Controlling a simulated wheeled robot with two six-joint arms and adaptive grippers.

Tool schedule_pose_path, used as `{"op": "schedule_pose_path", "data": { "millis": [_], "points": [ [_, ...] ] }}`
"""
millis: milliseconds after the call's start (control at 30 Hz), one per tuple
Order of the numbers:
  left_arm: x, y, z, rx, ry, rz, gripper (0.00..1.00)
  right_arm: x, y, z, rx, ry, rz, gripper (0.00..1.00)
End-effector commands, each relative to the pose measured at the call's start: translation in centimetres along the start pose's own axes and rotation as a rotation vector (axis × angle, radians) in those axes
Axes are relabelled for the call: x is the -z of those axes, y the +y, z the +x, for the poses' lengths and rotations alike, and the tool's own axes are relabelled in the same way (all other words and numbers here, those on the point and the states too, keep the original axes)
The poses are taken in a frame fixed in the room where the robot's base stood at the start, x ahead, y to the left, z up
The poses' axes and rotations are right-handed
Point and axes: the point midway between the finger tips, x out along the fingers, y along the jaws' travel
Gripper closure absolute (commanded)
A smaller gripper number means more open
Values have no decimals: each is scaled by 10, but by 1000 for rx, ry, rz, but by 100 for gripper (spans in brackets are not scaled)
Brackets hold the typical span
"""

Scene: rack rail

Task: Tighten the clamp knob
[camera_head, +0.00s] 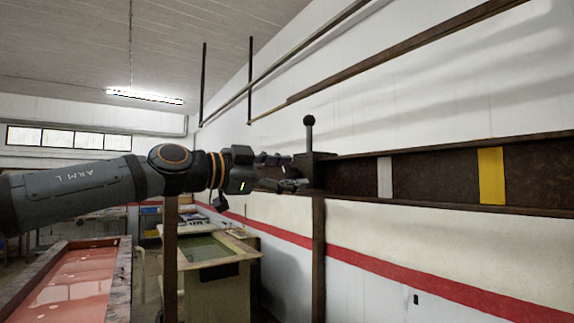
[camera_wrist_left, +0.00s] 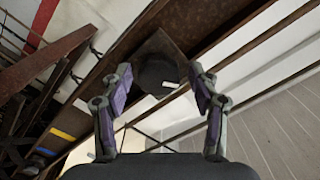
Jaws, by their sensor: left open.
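My left gripper (camera_head: 293,173) is open and points at the clamp from the left. The open fingers stand on both sides of the knob, with a gap visible at each side. In the head view I cannot make out the knob by the fingers. My right gripper is not in view.
The rail carries a white band (camera_head: 385,177) and a yellow band (camera_head: 491,176), and a brown post (camera_head: 318,260) stands under its clamp end. A white wall (camera_head: 450,90) is behind. A green-topped bench (camera_head: 205,251) and a red-topped table (camera_head: 70,285) stand below.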

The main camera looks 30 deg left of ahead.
Motion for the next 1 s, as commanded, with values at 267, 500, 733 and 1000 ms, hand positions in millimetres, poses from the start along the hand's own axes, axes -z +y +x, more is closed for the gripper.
{"op": "schedule_pose_path", "data": {
  "millis": [267, 500, 733, 1000],
  "points": [
    [0, 0, 0, 0, 0, 0, 59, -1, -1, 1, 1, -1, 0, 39],
    [0, 0, 0, -1, 0, 0, 92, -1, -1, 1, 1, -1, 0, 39],
    [0, 1, 0, -2, 0, 15, 94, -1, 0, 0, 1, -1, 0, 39],
    [0, 1, 0, -2, 0, 142, 94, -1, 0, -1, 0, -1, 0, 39]
  ]
}}
